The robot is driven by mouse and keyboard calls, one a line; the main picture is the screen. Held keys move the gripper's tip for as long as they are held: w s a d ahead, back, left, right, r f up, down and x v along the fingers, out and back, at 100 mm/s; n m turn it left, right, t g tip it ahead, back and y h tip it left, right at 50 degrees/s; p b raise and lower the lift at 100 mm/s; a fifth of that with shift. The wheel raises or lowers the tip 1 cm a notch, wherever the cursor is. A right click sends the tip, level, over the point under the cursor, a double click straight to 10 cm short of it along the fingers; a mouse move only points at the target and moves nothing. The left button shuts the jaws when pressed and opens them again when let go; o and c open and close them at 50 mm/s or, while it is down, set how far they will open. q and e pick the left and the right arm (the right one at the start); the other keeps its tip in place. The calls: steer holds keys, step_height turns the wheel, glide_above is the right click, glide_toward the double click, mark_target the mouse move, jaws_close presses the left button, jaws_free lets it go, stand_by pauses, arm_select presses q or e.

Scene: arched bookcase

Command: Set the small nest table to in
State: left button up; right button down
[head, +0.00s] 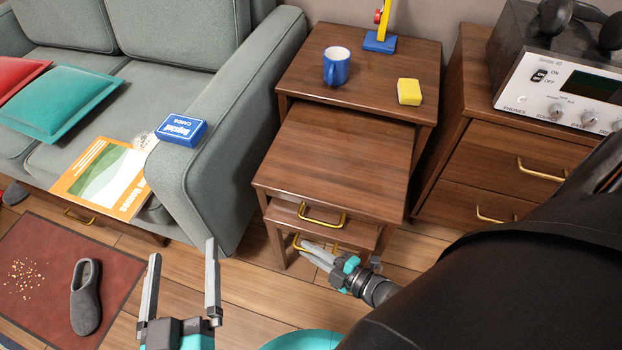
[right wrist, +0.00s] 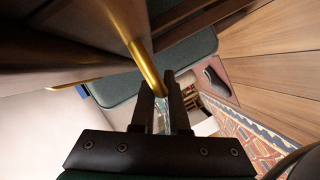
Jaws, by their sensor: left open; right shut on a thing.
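The nest of wooden tables stands beside the sofa. The small nest table (head: 285,216) is the lowest one, mostly hidden under the middle table (head: 340,150), which juts out from under the large table (head: 300,75). A brass handle (head: 322,217) hangs at the middle table's front. My right gripper (head: 318,256) is low at the small table's front, shut on its brass handle; in the right wrist view the fingers (right wrist: 165,95) close around a brass bar (right wrist: 138,40). My left gripper (head: 182,250) is open and empty, left of the tables and over the floor.
A blue mug (head: 337,67), a yellow block (head: 409,92) and a blue-based object (head: 380,42) stand on the large table. A drawer cabinet (head: 490,150) with an electronic device (head: 570,85) is at right. The sofa arm (head: 225,110) is close at left. A slipper (head: 86,298) lies on the rug.

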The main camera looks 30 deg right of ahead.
arm_select(q)
steer(key=shift+a, duration=0.1)
arm_select(e)
steer(key=shift+s, duration=0.1)
steer(key=c, duration=0.9)
jaws_free()
arm_select(q)
steer(key=shift+w+a+f+m+g+y+p, duration=0.2)
steer(key=shift+a+f+g+y+p, duration=0.3)
steer(key=shift+a+f+g+p, duration=0.55)
steer(key=shift+w+a+f+m+g+y+p, duration=0.2)
steer(key=shift+a+f+g+y+p, duration=0.3)
steer(key=shift+g, duration=0.95)
arm_select(e)
steer(key=shift+v, duration=7.65)
arm_select(q)
steer(key=shift+a+r, duration=0.1)
arm_select(e)
steer(key=shift+r, duration=0.1)
